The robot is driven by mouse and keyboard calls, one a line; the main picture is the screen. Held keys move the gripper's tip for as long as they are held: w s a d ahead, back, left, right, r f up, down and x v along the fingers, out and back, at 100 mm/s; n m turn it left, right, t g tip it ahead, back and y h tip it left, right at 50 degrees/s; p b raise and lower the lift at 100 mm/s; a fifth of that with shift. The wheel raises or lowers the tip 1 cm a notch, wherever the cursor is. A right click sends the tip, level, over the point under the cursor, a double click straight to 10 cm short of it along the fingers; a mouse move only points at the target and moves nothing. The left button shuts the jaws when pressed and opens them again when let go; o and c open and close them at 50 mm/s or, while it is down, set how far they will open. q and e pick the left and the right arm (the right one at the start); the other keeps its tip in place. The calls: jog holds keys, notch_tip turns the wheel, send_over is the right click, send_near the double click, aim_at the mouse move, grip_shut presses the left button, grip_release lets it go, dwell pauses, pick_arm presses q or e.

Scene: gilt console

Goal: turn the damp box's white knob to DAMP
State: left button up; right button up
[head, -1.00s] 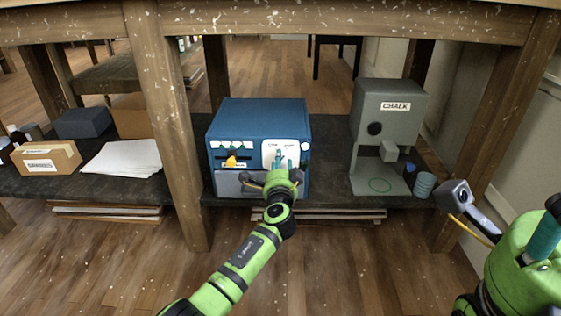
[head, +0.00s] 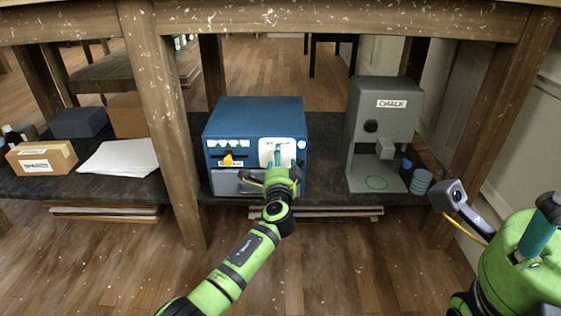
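The damp box appears to be the blue box (head: 252,112) on the low shelf, left of the chalk machine. Its front has a white panel (head: 265,146) at the right. My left gripper (head: 278,156) is right in front of this panel, its teal fingers pointing at it. The white knob and most of its markings are hidden behind the fingers or too small to read. I cannot tell whether the fingers touch or hold the knob. My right gripper (head: 538,235) is at the lower right edge, away from the box, partly cut off by the frame.
A wooden table leg (head: 172,130) stands close on the left. Paper (head: 118,158) lies beyond the leg.

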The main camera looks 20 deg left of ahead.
pick_arm(q)
jog(key=shift+a, duration=0.1)
jog(key=v, duration=1.2)
